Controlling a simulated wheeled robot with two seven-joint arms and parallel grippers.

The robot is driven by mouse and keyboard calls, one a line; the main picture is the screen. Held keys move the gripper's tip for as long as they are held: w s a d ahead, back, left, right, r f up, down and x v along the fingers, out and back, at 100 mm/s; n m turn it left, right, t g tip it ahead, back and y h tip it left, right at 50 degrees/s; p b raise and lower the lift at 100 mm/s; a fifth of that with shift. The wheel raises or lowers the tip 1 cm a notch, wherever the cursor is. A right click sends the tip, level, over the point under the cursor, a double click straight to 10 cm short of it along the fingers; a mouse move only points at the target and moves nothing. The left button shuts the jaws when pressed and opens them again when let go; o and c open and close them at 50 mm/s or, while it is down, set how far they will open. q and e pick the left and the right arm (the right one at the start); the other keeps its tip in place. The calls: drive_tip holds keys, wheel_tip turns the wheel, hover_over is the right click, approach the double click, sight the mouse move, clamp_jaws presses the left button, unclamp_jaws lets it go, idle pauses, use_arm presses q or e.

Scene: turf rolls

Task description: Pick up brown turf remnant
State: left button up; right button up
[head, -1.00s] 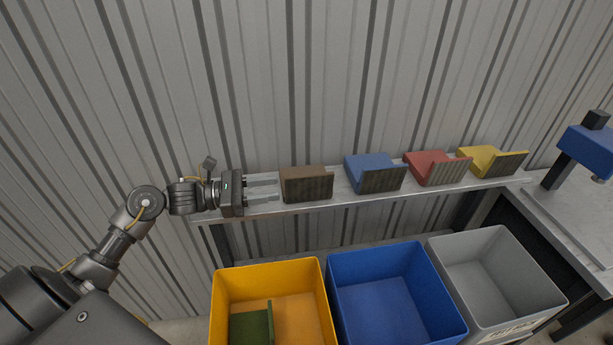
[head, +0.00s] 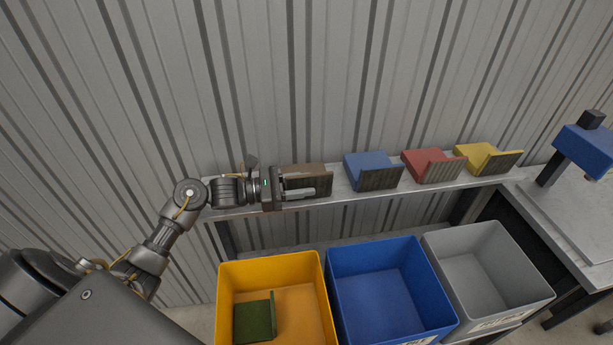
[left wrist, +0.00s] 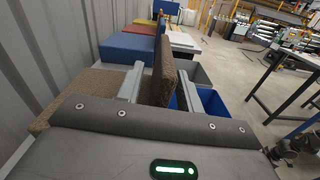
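The brown turf remnant (head: 320,184) sits at the left part of the narrow shelf, a flat piece with an upright flap at its front. My left gripper (head: 300,188) is at its left side, fingers pointing right. In the left wrist view the two fingers (left wrist: 146,86) are apart, with the upright flap of the brown remnant (left wrist: 167,75) standing between them. The gap beside the flap shows the gripper is open around it.
Blue (head: 370,168), red (head: 428,164) and yellow (head: 484,157) remnants stand farther right on the shelf (head: 345,198). Below are a yellow bin (head: 238,268) holding a green piece (head: 254,320), a blue bin (head: 375,275) and a grey bin (head: 470,260). A corrugated wall stands close behind.

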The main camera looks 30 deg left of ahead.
use_arm(q)
drive_tip(key=shift+c, duration=0.2)
clamp_jaws()
drive_tip(key=shift+r+b, duration=0.55)
drive_tip(key=shift+b, duration=0.15)
drive_tip(key=shift+r+b, duration=0.6)
drive_tip(key=shift+r, duration=0.15)
drive_tip(key=s+d+r+b, duration=0.2)
drive_tip(key=s+d+r, duration=0.5)
drive_tip(key=d+r, duration=0.3)
drive_tip(key=shift+d+b, duration=0.4)
drive_tip(key=shift+d, duration=0.55)
